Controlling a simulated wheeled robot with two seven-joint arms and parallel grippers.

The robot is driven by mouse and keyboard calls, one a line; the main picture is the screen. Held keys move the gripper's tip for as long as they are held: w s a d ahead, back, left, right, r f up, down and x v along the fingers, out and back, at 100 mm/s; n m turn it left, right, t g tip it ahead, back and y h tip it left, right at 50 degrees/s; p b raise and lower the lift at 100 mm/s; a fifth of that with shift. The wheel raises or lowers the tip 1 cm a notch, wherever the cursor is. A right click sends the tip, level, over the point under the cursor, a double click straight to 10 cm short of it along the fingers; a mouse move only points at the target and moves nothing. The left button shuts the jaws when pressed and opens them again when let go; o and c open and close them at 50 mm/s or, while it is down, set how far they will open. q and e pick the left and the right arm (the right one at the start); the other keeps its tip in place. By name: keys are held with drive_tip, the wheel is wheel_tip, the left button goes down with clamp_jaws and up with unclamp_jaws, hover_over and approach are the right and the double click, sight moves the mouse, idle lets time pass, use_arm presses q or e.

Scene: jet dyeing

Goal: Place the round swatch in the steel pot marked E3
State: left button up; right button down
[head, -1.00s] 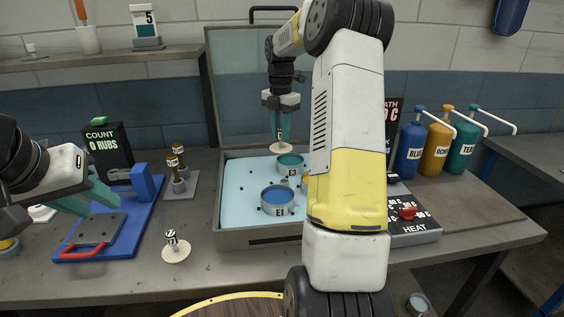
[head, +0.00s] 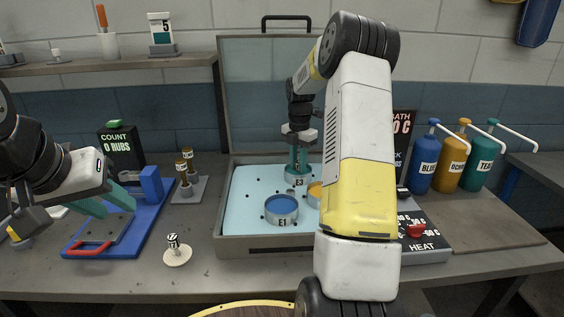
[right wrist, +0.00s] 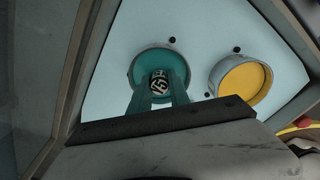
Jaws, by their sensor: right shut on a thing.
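The steel pot marked E3 (head: 297,182) stands at the back of the light blue tray inside the open case, with teal dye in it. My right gripper (head: 299,166) points down over it, its teal fingers at the pot's mouth. In the right wrist view the fingers are shut on the black-and-white marked knob (right wrist: 159,82) of the round swatch, above the teal dye (right wrist: 143,70). The swatch's disc is hidden, so I cannot tell whether it touches the dye. My left gripper (head: 121,201) is open and empty over the blue rubbing device at the left.
Pot E1 (head: 281,212) with blue dye stands in front, and a yellow-dye pot (right wrist: 242,80) beside E3. The open lid (head: 262,95) rises behind. Another round piece with a marked knob (head: 176,256) lies on the table. The heat box (head: 424,240) stands right.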

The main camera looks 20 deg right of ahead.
drive_tip(key=shift+f, duration=0.35)
drive_tip(key=c, duration=1.2)
unclamp_jaws()
drive_tip(key=shift+f, duration=0.1)
drive_tip(key=shift+c, duration=0.2)
